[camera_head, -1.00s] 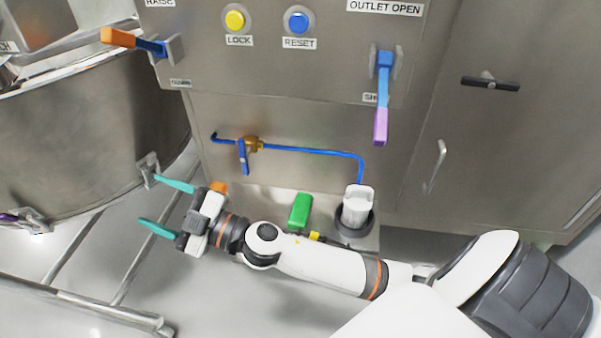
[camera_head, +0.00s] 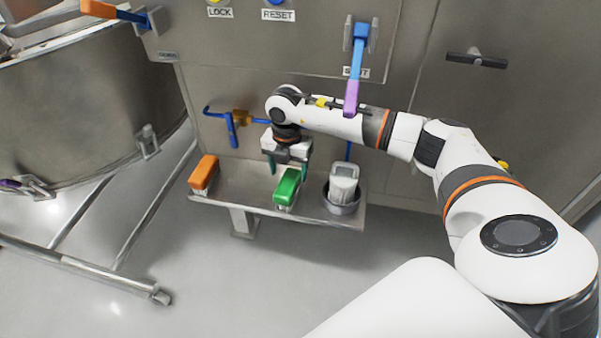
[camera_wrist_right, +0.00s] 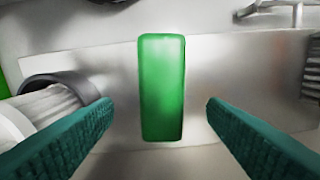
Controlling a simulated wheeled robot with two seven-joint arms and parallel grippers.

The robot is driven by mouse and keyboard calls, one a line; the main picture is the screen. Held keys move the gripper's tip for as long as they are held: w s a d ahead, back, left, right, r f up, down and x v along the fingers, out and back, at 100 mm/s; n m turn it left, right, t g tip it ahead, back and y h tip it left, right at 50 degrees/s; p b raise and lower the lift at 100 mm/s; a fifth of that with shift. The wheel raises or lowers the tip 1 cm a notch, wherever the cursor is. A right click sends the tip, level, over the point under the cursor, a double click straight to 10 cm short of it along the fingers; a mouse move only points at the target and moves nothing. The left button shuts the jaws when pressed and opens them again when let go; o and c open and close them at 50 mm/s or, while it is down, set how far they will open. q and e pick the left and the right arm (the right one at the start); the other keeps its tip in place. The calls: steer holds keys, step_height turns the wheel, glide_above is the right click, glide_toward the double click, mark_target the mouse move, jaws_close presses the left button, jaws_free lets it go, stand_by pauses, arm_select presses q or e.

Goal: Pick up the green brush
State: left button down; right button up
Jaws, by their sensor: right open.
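In the right wrist view the green brush (camera_wrist_right: 162,88) stands lengthwise in the middle, between the two teal fingers and apart from both. My right gripper (camera_head: 288,165) is open above the shelf, pointing down at the green brush. Its teal fingers reach in from both lower corners of the right wrist view (camera_wrist_right: 160,125). My left gripper is in neither current view.
An orange brush (camera_head: 204,173) lies on the shelf's left end. A blue pipe with a valve (camera_head: 232,128) runs behind the arm. A steel vessel (camera_head: 90,110) stands at left.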

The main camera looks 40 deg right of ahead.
mark_target(288, 182)
steer(key=f, duration=0.1)
steer(key=f+b, duration=0.1)
steer(key=f, duration=0.3)
steer(key=shift+a, duration=0.25)
steer(key=shift+f+b, duration=0.35)
steer(key=shift+f, duration=0.7)
arm_select(q)
steer(key=w, duration=0.1)
steer(key=w+f+t, duration=0.1)
steer(key=w, duration=0.1)
steer(key=shift+d+t, duration=0.2)
steer(key=shift+t, duration=0.1)
arm_select(e)
steer(key=c, duration=1.1)
arm_select(q)
steer(key=shift+s, duration=0.1)
arm_select(e)
steer(key=shift+s+r, duration=0.1)
steer(key=shift+r, duration=0.1)
